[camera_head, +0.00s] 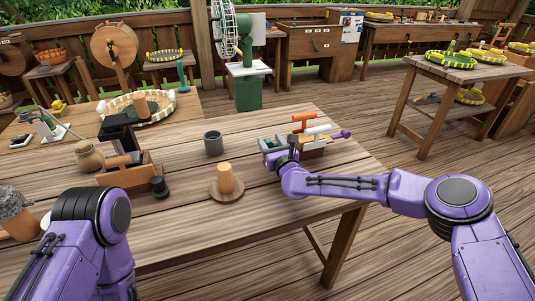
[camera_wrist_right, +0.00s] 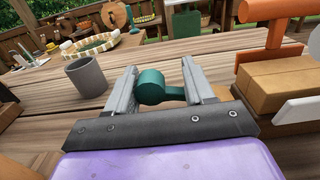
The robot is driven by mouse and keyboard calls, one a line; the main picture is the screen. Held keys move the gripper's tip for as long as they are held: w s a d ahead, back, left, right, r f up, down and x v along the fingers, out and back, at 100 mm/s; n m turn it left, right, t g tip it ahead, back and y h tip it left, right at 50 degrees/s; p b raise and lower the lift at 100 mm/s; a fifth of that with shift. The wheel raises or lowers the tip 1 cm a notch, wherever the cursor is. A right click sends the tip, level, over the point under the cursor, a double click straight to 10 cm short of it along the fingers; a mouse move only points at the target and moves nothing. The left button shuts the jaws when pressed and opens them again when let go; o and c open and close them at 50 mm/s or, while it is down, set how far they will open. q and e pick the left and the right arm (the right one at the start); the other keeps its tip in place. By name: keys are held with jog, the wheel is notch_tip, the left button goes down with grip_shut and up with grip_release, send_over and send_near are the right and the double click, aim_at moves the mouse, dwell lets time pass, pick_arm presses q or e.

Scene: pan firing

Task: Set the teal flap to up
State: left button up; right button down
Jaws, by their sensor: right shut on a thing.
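The teal flap (camera_wrist_right: 152,86) is a dark green-teal lever with a rounded end, and it lies between the fingers of my right gripper (camera_wrist_right: 158,70) in the right wrist view. The gripper is shut on it. In the head view, my right gripper (camera_head: 280,148) is at the left end of a small wooden block with several coloured flaps, and the teal flap (camera_head: 267,143) shows only partly beside the grey fingers. The flap's base is hidden. My left arm shows at the lower left, but its gripper is out of view.
An orange flap (camera_head: 304,117), a white flap (camera_head: 318,129) and a purple flap (camera_head: 341,134) are on the same block. A grey cup (camera_head: 213,143) stands to the left. A wooden cylinder on a round base (camera_head: 226,180) stands nearer. The table's right side is clear.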

jog(key=m+b, duration=0.1)
jog(key=b, duration=0.1)
jog(key=d+m+b, duration=0.1)
jog(key=m+b, duration=0.1)
jog(key=b, duration=0.1)
jog(key=shift+w+d+f+m+b, duration=0.2)
jog(key=shift+d+m+b, duration=0.1)
jog(key=shift+d+m, duration=0.1)
jog(key=shift+d+r+m+b, duration=0.1)
jog(key=shift+r+m+b, duration=0.35)
jog(key=shift+b, duration=0.25)
jog(key=shift+r+m, duration=0.1)
jog(key=shift+m, duration=0.15)
jog(key=shift+c, duration=0.8)
grip_release()
jog(key=shift+d+r, duration=0.1)
jog(key=shift+o, duration=0.8)
jog(key=shift+w+d, duration=0.15)
jog(key=shift+d, duration=0.05)
jog(key=shift+s+a+r, duration=0.15)
jog(key=shift+s+r, duration=0.05)
jog(key=shift+s, duration=0.15)
jog(key=b+v, duration=0.1)
jog(key=v, duration=0.4)
jog(key=b+v, duration=0.1)
jog(key=v, duration=0.4)
jog(key=shift+w+d, duration=0.1)
jog(key=shift+d, duration=0.1)
